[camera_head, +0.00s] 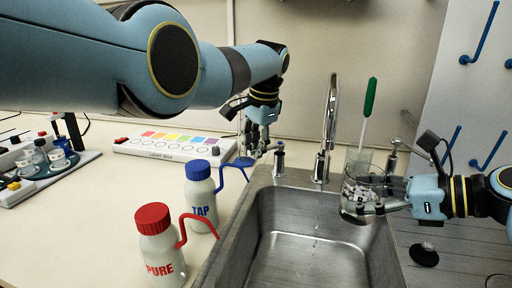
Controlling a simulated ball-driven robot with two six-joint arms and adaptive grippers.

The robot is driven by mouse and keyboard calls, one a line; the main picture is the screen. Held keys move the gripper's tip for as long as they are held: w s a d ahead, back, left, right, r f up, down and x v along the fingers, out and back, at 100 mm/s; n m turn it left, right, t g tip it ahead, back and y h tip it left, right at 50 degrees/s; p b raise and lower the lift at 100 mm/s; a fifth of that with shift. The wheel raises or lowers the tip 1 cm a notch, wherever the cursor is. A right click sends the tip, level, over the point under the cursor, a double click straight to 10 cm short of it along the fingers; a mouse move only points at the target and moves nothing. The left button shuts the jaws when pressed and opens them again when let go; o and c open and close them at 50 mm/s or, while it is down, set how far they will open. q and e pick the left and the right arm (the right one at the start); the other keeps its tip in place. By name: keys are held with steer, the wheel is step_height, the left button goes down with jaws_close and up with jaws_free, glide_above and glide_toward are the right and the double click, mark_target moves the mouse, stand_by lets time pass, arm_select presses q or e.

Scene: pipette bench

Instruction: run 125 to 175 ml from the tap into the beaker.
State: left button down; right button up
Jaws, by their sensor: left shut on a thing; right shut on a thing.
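My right gripper (372,203) is shut on the clear glass beaker (350,197) and holds it over the right side of the sink (300,262). The chrome tap (331,110) stands at the sink's back edge. A thin, broken line of water (317,222) falls from it into the sink, left of the beaker and apart from it. My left gripper (260,152) is shut beside the blue-topped left tap handle (280,158). It seems to hold this handle's lever, but its fingers hide the contact. The water level and marks in the beaker cannot be read.
A red-capped PURE bottle (158,250) and a blue-capped TAP bottle (202,200) stand left of the sink. A green-handled tool (369,98) stands upright behind the beaker. The right tap handle (392,158) is near my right gripper. A light box (175,150) lies at the back.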

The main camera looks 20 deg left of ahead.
arm_select(q)
steer(key=shift+s+d+n+g, duration=0.15)
steer(key=shift+s+d+n, duration=0.1)
steer(key=shift+d+n, duration=0.4)
steer(key=shift+s+d+n+g, duration=0.15)
steer(key=shift+s+d+n, duration=0.15)
steer(key=shift+n, duration=0.55)
steer(key=c, duration=1.3)
jaws_free()
steer(key=shift+c, duration=0.2)
steer(key=shift+r, duration=0.1)
step_height(320, 180, up, 12)
steer(key=d, duration=0.2)
steer(key=shift+s+f, duration=0.2)
steer(key=shift+s, duration=0.2)
steer(key=shift+d, duration=0.1)
